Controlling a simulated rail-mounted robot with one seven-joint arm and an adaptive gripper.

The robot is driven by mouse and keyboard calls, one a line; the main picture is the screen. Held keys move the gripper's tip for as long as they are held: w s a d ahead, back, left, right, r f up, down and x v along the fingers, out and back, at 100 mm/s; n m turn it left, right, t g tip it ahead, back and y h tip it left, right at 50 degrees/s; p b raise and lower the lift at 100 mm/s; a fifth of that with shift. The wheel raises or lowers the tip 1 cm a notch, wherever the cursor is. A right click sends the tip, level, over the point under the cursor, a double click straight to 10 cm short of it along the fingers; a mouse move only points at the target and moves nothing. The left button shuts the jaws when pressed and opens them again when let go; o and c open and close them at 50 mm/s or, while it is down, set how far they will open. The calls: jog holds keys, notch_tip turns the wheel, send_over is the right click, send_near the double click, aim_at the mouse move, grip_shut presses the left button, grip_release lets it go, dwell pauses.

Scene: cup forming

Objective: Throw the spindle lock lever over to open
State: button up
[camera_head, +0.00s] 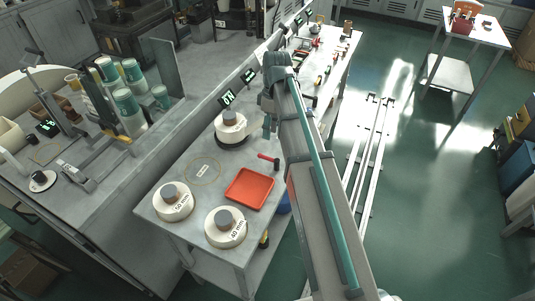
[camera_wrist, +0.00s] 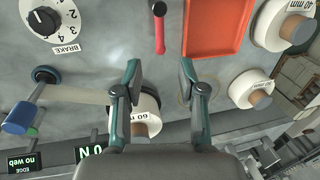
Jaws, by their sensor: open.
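In the wrist view, a lever with a blue grip (camera_wrist: 20,116) runs by a grey rod to a round dark pivot (camera_wrist: 45,74) at the left. It looks like the spindle lock lever, but no label on it can be read. My gripper (camera_wrist: 161,82) is open and empty, well to the right of this lever, with its fingers apart above the bench. In the head view, my arm reaches over the bench and hides the lever area.
A brake dial (camera_wrist: 49,18) lies at the upper left of the wrist view. Small displays (camera_wrist: 89,152) line the bench edge.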

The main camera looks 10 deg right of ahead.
jog(key=f, duration=0.3)
jog(key=s+a+f+p, duration=0.1)
jog(key=f, duration=0.2)
jog(key=f+p, duration=0.1)
jog(key=f, duration=0.2)
jog(key=shift+s+a+f, duration=0.15)
jog(key=shift+s+f, duration=0.1)
jog(key=shift+f, duration=0.15)
jog(key=shift+c, duration=0.2)
grip_shut()
